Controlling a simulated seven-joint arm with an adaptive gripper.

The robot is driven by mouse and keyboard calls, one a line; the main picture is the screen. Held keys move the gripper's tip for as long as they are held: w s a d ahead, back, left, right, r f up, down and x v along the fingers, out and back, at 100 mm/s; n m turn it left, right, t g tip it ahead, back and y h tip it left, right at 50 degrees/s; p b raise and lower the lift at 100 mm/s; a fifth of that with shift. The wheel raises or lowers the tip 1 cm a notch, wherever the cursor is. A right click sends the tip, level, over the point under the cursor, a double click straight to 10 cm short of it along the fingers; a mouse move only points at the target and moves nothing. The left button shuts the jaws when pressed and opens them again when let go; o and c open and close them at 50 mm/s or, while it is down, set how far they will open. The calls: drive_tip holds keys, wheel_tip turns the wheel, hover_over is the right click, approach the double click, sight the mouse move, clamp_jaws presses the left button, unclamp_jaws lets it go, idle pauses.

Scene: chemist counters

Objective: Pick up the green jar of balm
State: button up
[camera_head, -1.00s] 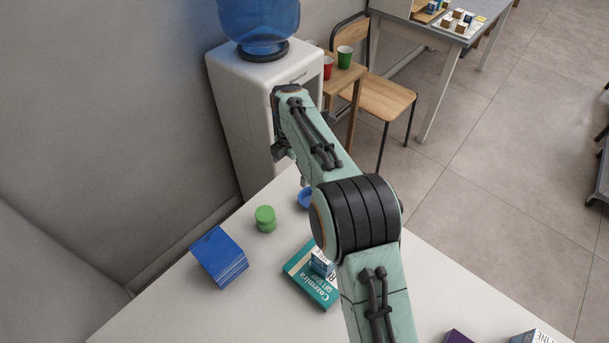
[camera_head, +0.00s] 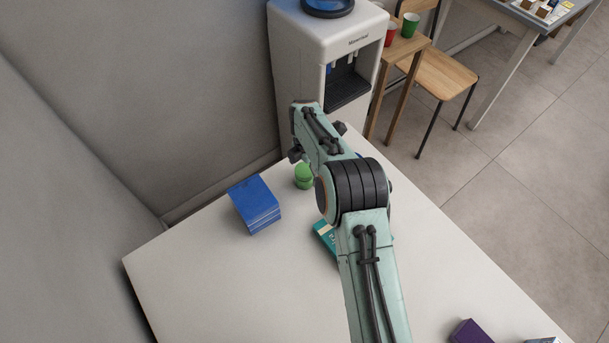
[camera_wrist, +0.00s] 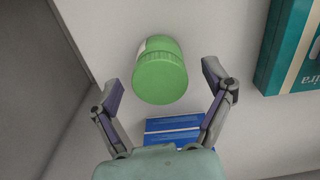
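The green jar of balm (camera_head: 303,176) stands on the white counter (camera_head: 215,290), right of a blue box, partly hidden by my arm in the head view. In the wrist view the green jar (camera_wrist: 160,74) lies ahead of and between my two fingers, its ridged lid towards the camera and a bit of pale label at its upper left. My gripper (camera_wrist: 166,95) is open and empty, its fingers spread wider than the jar. No contact with the jar shows.
A blue box stack (camera_head: 255,205) stands left of the jar; a blue item (camera_wrist: 175,130) shows below it in the wrist view. A teal box (camera_head: 325,238) is partly behind my arm. A purple box (camera_head: 468,333) is at the front right. The water dispenser (camera_head: 315,45) stands beyond the counter.

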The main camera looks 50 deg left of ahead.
drive_tip(key=c, duration=1.2)
drive_tip(key=shift+o, duration=0.2)
